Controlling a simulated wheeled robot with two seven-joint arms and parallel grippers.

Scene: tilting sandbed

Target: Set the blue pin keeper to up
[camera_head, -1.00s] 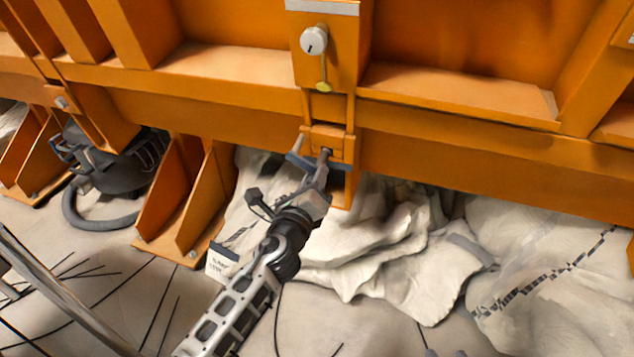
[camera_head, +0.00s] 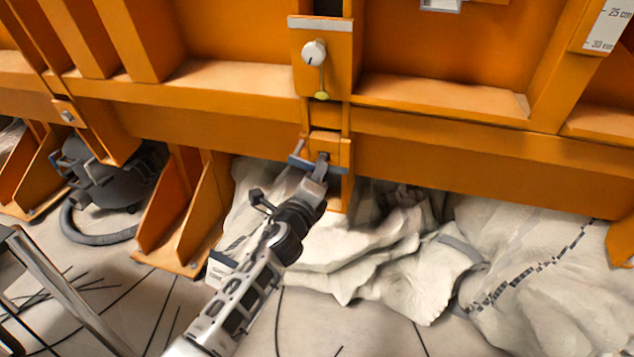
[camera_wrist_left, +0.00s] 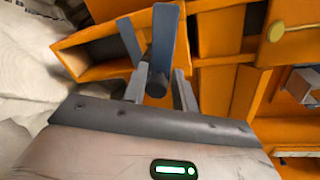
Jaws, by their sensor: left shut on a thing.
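The blue pin keeper (camera_head: 299,162) is a small blue-grey flat bar at the orange bracket under the white knob. In the head view it lies crosswise, slightly tilted down to the right. In the left wrist view the keeper (camera_wrist_left: 164,42) stands out beyond a dark round pin end (camera_wrist_left: 156,83). My left gripper (camera_head: 320,166) is at the bracket, shut on the keeper; its fingers also show in the left wrist view (camera_wrist_left: 158,92), one on each side. The fingers partly hide the keeper's right part in the head view. My right gripper is not in view.
The orange frame (camera_head: 220,125) spans the view above my left arm. A white knob (camera_head: 314,52) with a yellow-tipped lever (camera_head: 322,95) is just above the bracket. Pale crumpled sacks (camera_head: 400,255) lie below, and a dark vacuum (camera_head: 105,180) stands at the left.

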